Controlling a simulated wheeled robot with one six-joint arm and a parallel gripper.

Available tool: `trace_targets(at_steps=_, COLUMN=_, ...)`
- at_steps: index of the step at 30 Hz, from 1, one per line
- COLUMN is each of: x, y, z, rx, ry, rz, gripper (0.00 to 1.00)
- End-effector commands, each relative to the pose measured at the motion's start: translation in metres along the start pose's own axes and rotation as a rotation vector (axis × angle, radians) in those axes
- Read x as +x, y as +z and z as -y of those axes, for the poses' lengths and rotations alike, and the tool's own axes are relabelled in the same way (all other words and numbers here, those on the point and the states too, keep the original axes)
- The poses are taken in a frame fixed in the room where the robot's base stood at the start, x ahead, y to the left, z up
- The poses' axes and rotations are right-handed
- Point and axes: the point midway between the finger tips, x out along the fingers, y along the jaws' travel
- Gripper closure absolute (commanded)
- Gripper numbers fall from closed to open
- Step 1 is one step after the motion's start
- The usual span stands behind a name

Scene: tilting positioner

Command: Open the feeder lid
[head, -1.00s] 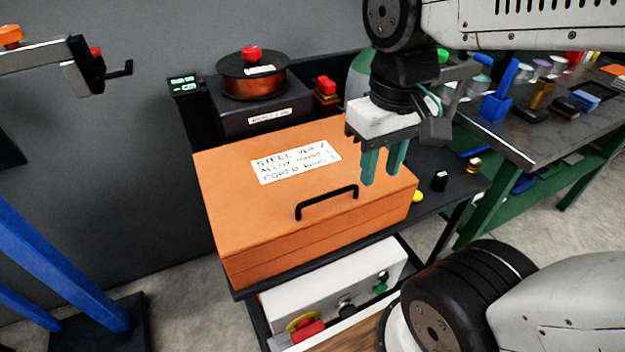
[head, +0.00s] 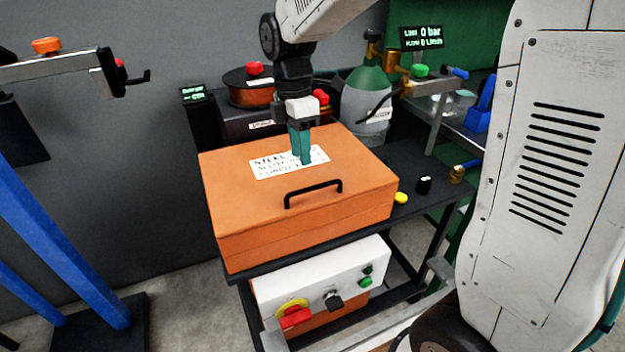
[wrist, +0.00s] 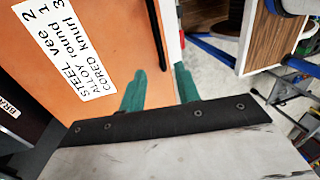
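The feeder is an orange box with a shut, flat lid (head: 235,195) and a white text label (head: 265,168). A black bar handle (head: 313,190) is on the lid near its front edge. My gripper (head: 303,162) points down over the lid, behind the handle, and covers part of the label. In the wrist view the two teal fingers (wrist: 158,80) are apart with nothing between them. The lid (wrist: 95,85) and label (wrist: 65,45) show there beside the fingers. I cannot tell how high the fingertips are above the lid.
A copper wire spool (head: 250,92) and a green-topped gas cylinder (head: 366,95) stand behind the box. A yellow button (head: 401,198) and black knob (head: 424,185) are right of it. A white control panel (head: 320,282) is below. A blue frame (head: 70,255) stands at left.

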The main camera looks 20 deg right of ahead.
Motion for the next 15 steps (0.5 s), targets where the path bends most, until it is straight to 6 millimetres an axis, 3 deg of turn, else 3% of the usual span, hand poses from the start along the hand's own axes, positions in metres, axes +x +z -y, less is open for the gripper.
trace_targets(at_steps=15, x=0.07, y=0.008, z=0.001, rx=0.012, ry=-0.002, rz=-0.002, gripper=0.68)
